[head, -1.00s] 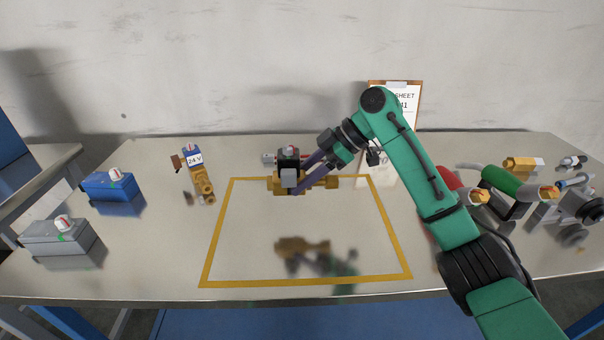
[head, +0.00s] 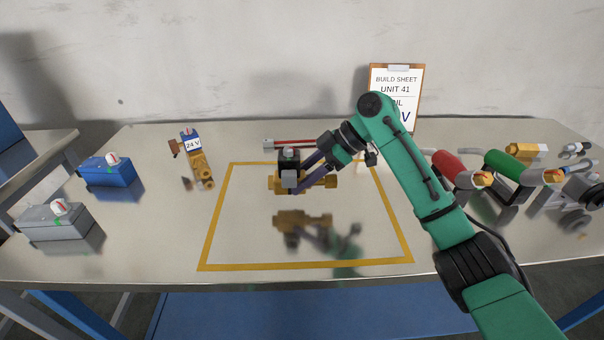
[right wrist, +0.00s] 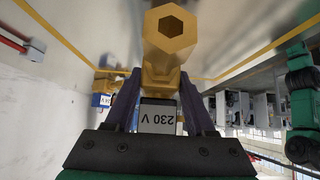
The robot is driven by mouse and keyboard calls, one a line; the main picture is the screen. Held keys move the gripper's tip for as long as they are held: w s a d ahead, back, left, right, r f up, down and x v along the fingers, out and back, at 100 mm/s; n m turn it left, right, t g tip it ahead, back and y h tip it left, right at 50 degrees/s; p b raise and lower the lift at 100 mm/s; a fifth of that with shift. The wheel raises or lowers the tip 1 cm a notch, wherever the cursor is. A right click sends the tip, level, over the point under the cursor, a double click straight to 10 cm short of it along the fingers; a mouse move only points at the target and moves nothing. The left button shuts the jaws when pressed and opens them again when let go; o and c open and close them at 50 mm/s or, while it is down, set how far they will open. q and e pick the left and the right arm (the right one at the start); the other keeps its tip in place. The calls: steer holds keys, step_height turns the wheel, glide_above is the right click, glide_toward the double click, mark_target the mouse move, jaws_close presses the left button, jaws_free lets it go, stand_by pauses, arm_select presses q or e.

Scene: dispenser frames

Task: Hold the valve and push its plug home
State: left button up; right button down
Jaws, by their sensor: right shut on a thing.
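In the right wrist view the brass hex end (right wrist: 170,27) points at the camera, and a 230 V label (right wrist: 157,118) shows upside down between the fingers of my gripper (right wrist: 160,95). My left gripper is not in view.
A 24 V valve (head: 200,168), blue box (head: 106,172) and grey box (head: 52,222) stand left. A red bar (head: 300,141) lies behind. Red (head: 448,168) and green (head: 508,165) cylinders stand right. A build sheet (head: 396,90) leans on the wall. The yellow-taped area (head: 305,267) is otherwise clear.

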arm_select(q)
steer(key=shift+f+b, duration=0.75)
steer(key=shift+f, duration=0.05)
arm_select(e)
steer(key=shift+f, duration=2.15)
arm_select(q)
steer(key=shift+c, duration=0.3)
